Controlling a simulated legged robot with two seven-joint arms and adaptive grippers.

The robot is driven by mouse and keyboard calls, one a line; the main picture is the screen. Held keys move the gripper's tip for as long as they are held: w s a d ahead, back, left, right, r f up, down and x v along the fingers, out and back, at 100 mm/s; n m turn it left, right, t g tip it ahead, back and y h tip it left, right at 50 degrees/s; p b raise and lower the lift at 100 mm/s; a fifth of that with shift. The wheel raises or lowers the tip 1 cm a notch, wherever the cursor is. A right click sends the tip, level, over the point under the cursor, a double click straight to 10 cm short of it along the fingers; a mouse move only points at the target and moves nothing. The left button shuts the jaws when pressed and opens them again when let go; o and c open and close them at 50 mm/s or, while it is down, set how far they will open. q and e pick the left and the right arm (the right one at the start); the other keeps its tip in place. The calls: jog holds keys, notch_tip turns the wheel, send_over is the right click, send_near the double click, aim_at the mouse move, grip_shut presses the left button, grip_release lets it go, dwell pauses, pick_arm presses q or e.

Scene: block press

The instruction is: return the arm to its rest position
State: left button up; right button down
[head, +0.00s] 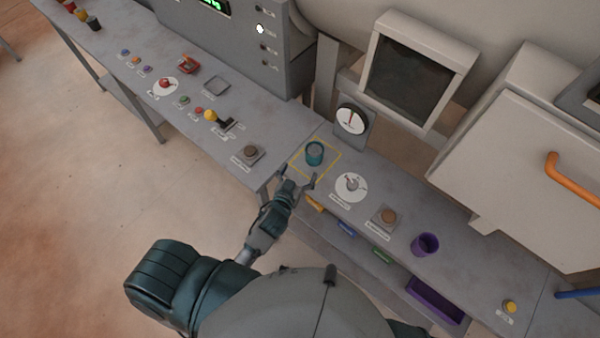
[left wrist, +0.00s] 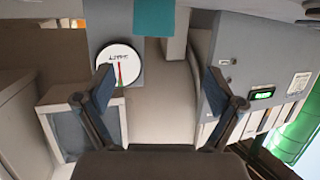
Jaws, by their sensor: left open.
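My left gripper (head: 297,182) is in front of the yellow-outlined square on the bench. In the head view, its two fingers are spread and nothing is between them. A teal cylinder (head: 314,153) stands upright inside the yellow outline, just beyond the fingertips and apart from them, as far as I can tell. In the left wrist view the open gripper (left wrist: 165,100) has fingers wide apart. A teal patch (left wrist: 154,17) shows at the top edge, beyond the fingers. My right gripper is not in view.
A gauge (head: 351,120) stands behind the cylinder. A white dial (head: 351,187), a brown button (head: 388,216) and a purple cup (head: 425,244) are to the right. Knobs and a yellow-topped lever (head: 211,115) line the left bench. Open floor (head: 110,190) lies in front of the left bench.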

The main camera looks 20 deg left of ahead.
pick_arm(q)
jog(key=s+a+f+m+g, duration=0.1)
jog(key=s+f+g, duration=0.4)
jog(key=s, duration=0.6)
jog(key=s+a+f+m+g, duration=0.1)
jog(key=s+a+f+g, duration=0.15)
jog(key=s+g, duration=0.55)
jog(key=s+f+b, duration=0.1)
jog(key=s+f, duration=0.2)
jog(key=f, duration=1.2)
jog(key=s+f, duration=0.2)
jog(key=f, duration=1.2)
jog(key=s+a+f, duration=0.1)
jog(key=s+f, duration=0.6)
jog(key=s, duration=0.1)
jog(key=s+a+f+b, duration=0.1)
jog(key=s+a+f, duration=0.1)
jog(key=s+f, duration=0.6)
jog(key=shift+s+a+f+g, duration=0.2)
jog(key=shift+s+a+g, duration=0.05)
jog(key=shift+g, duration=0.05)
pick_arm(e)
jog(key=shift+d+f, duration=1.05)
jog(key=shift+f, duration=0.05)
